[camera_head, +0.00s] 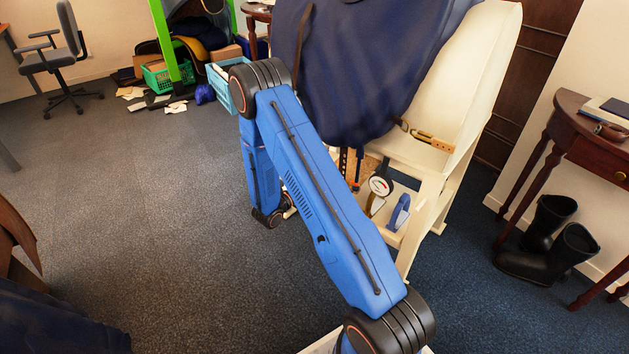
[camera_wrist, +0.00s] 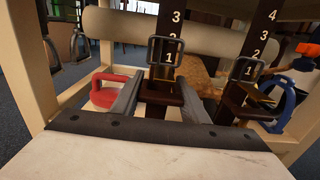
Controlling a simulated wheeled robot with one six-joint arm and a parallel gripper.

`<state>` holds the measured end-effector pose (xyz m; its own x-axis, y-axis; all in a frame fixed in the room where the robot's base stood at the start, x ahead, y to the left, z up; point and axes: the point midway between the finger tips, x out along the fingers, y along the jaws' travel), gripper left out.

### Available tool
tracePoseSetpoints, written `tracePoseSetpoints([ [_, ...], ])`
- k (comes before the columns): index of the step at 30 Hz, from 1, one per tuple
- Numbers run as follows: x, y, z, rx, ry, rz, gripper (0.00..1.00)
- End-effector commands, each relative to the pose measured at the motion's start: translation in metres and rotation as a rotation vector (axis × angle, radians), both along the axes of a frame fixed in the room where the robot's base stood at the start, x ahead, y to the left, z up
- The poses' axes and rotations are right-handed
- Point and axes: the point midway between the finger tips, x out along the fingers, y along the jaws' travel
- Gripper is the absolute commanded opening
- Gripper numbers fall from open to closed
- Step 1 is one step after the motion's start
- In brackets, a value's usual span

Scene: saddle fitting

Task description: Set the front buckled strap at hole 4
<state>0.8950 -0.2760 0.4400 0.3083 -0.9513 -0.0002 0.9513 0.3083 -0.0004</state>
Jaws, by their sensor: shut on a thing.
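In the wrist view, a dark strap (camera_wrist: 176,25) hangs in the middle with white hole numbers; 3 and 1 are clear, and the 2 is partly covered. A metal buckle (camera_wrist: 152,50) frames the number 1. My gripper (camera_wrist: 160,96) is shut on the dark strap end just below that buckle. A second dark strap (camera_wrist: 258,40) to the right shows 4, 3, 2 and 1, with its own buckle (camera_wrist: 235,70) around the 1. I cannot tell from the labels which strap is the front one. In the head view, my arm hides the gripper; a dark strap (camera_head: 343,160) shows below the navy cover.
A cream stand (camera_head: 470,80) carries the navy cover (camera_head: 365,70). A red handle (camera_wrist: 112,92) is left of my gripper. Boots (camera_head: 550,240) and a side table stand right. Open carpet lies left.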

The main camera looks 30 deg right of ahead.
Motion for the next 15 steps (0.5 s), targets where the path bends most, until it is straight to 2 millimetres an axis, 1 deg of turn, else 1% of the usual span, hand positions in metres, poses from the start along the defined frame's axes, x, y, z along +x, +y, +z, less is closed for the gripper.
tracePoseSetpoints([
  [9, 0.001, 0.000, 0.050, 0.000, -0.004, 0.000, 0.00],
  [15, 0.000, 0.000, 0.071, 0.001, -0.003, 0.000, 0.00],
])
